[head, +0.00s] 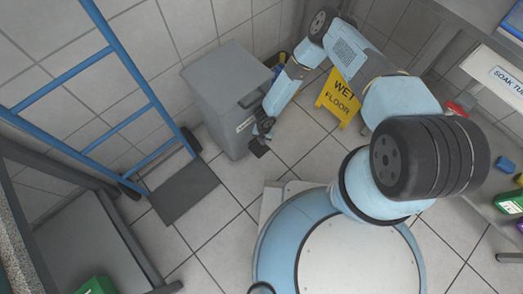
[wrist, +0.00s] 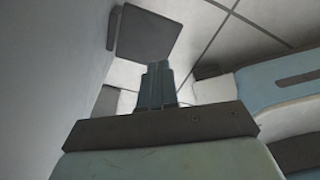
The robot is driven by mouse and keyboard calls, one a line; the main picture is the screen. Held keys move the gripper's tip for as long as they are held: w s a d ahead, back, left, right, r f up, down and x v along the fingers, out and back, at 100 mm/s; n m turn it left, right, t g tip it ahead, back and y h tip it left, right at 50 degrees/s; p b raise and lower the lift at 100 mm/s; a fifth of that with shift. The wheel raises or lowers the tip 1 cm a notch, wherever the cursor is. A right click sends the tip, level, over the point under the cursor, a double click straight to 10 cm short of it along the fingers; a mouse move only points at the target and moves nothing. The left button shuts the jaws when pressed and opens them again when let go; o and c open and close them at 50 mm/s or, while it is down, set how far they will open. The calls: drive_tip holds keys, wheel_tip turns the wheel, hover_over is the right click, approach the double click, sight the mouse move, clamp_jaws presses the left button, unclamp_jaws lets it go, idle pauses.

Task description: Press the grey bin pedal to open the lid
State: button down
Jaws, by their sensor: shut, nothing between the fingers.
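The grey bin (head: 215,105) stands against the tiled wall, left of the middle in the head view. Its lid (head: 222,68) looks closed, lying flat on top. A dark square plate that looks like the pedal (head: 258,148) sticks out low at the bin's front. It also shows as a dark pedal plate in the wrist view (wrist: 147,36). My gripper (head: 263,134) points down in front of the bin, just above the pedal. In the wrist view its fingers (wrist: 157,72) are shut and empty, with tips near the pedal's edge. I cannot tell if they touch it.
A blue hand truck (head: 120,60) with a dark base plate stands left of the bin. A yellow wet floor sign (head: 341,98) stands to the right, behind my arm. A bench with a labelled front (head: 503,80) is far right. Tiled floor between is clear.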

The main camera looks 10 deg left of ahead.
sight(263, 150)
drive_tip(key=shift+s+f, duration=0.15)
drive_tip(key=shift+f, duration=1.6)
drive_tip(key=shift+s+f, duration=0.15)
drive_tip(key=shift+f, duration=1.6)
drive_tip(key=shift+f, duration=1.4)
drive_tip(key=shift+w+d+r, duration=0.15)
drive_tip(key=shift+w+r, duration=0.15)
drive_tip(key=shift+w, duration=0.5)
drive_tip(key=shift+w+d+r, duration=0.1)
drive_tip(key=shift+w+r, duration=0.2)
drive_tip(key=shift+w, duration=0.5)
drive_tip(key=r, duration=0.6)
drive_tip(key=shift+w+r, duration=0.25)
drive_tip(key=shift+d+r, duration=0.1)
drive_tip(key=shift+r, duration=0.3)
drive_tip(key=shift+s, duration=0.1)
